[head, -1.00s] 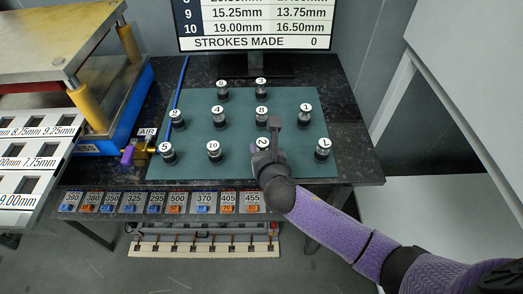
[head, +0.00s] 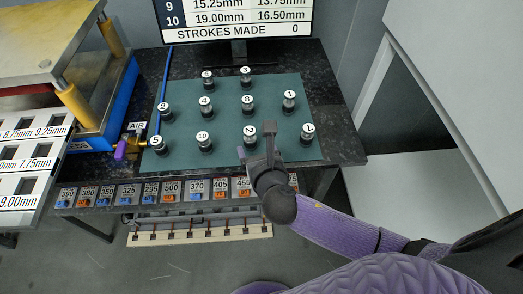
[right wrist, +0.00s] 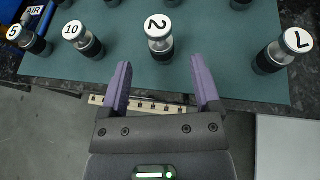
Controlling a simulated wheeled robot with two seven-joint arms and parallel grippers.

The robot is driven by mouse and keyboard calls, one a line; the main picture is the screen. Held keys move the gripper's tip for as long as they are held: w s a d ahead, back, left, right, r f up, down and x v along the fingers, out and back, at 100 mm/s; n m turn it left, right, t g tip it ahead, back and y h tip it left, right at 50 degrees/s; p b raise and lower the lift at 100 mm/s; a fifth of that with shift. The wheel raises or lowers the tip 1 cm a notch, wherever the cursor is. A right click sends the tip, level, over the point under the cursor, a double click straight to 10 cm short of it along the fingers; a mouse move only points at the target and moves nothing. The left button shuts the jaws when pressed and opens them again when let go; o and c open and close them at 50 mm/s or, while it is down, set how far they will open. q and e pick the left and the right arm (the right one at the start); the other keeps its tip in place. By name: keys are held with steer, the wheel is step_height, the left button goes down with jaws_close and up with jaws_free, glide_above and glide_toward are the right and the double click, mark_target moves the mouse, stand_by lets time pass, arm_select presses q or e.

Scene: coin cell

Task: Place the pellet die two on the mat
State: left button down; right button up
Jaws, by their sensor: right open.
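The pellet die two (head: 250,141) is a small dark and silver cylinder with a white cap marked 2. It stands upright on the green mat (head: 225,118), near its front edge. In the right wrist view the die (right wrist: 161,45) stands just beyond my fingertips, in line with the gap between them. My right gripper (head: 256,147) is open and empty, on the front side of the die and apart from it. Its two purple fingers show in the right wrist view (right wrist: 160,66). My left gripper is not in view.
Several other numbered dies stand on the mat, including die 10 (head: 204,142) and die 7 (head: 307,134) to either side. A blue press (head: 120,100) stands at left, a monitor (head: 238,20) behind. Labelled blocks (head: 170,193) line the table's front edge.

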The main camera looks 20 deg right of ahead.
steer(key=p+v, duration=0.1)
steer(key=v, duration=0.4)
steer(key=s+d+f+m+g, duration=0.2)
steer(key=s+f+m, duration=0.15)
steer(key=f, duration=0.35)
steer(key=s+d+f+m+g, duration=0.2)
steer(key=s+f+m+g, duration=0.1)
steer(key=f+m, duration=0.25)
steer(key=s+d+f+m+g, duration=0.2)
steer(key=s+f+m, duration=0.15)
steer(key=f, duration=0.45)
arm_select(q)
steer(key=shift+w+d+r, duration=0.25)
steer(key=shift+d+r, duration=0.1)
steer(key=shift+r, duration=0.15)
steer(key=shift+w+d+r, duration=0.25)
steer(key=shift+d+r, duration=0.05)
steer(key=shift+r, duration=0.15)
arm_select(e)
steer(key=s+f+m+g, duration=0.3)
steer(key=s+f+m, duration=0.2)
steer(key=s+m, duration=0.5)
steer(key=s+f+m+g+y, duration=0.1)
steer(key=s+f+m+g, duration=0.2)
steer(key=s+m, duration=0.7)
steer(key=s+d+f, duration=0.1)
steer(key=s+f, duration=0.1)
steer(key=s, duration=0.1)
steer(key=shift+s, duration=0.2)
